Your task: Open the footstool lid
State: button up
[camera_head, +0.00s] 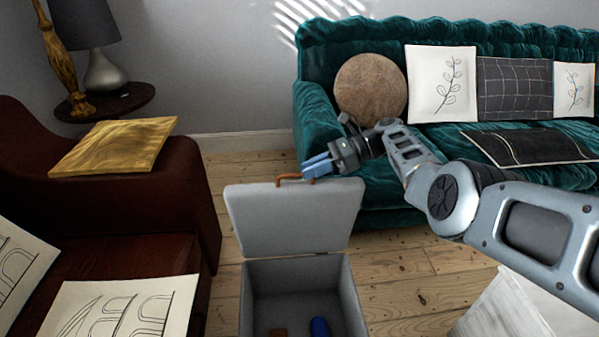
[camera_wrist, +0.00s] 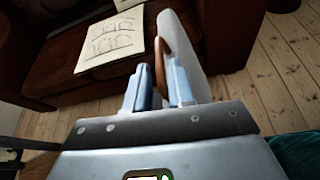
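The grey footstool (camera_head: 297,262) stands on the floor with its lid (camera_head: 290,220) swung up, roughly upright at the back edge of the box. The inside is exposed, with a blue object (camera_head: 320,327) and a small brown object (camera_head: 278,332) at the bottom. A brown loop handle (camera_head: 289,177) sits on the lid's top edge. My gripper (camera_head: 307,169) is at this handle. In the wrist view, its blue fingers (camera_wrist: 161,84) are a small gap apart, with the brown handle (camera_wrist: 167,45) between them and beside the right finger. The lid's pale edge (camera_wrist: 187,50) runs behind.
A dark red armchair (camera_head: 110,240) with cushions stands at the left. A green sofa (camera_head: 320,110) stands behind the footstool and to its right. A round side table (camera_head: 130,100) holds a lamp. A white object (camera_head: 500,305) is at lower right. Floorboards (camera_head: 405,285) are bare around the footstool.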

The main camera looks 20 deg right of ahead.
jog(key=shift+v, duration=1.35)
